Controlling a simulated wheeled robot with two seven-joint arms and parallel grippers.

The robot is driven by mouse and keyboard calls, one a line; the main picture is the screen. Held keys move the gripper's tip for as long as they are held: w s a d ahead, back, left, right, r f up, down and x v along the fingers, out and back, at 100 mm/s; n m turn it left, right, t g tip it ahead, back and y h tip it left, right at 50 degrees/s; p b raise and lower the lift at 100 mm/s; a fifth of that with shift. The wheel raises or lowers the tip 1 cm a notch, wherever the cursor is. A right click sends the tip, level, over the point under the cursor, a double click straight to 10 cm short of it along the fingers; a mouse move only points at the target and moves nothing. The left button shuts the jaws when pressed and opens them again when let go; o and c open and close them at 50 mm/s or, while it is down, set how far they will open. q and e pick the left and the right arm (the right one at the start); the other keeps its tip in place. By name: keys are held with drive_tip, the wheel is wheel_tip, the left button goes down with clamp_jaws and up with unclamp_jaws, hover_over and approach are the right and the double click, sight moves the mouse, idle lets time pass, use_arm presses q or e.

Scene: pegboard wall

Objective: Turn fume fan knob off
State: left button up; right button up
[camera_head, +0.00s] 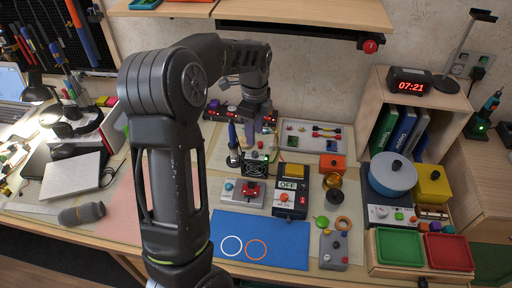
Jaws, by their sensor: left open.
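A small black fan box with a round light grille (256,170), which looks like the fume fan, stands on the bench near the middle. Its knob cannot be made out; the upper part of the box is hidden by my gripper. My left arm rises in front and bends over to the right. My left gripper (254,145) points down just above and behind the fan's front, open; I cannot tell whether it touches anything. My right gripper is not in view.
A soldering iron stand (233,150) is close left of the fan. A red-buttoned box (250,191) lies in front, and a switch box marked OFF (290,190) is to the right. A blue mat (290,250) lies nearer. A wooden shelf (300,12) overhangs behind.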

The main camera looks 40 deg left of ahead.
sight(255, 153)
use_arm(q)
drive_tip(key=shift+f+p, duration=0.7)
drive_tip(key=shift+f, duration=3.25)
drive_tip(key=shift+c, duration=0.3)
clamp_jaws()
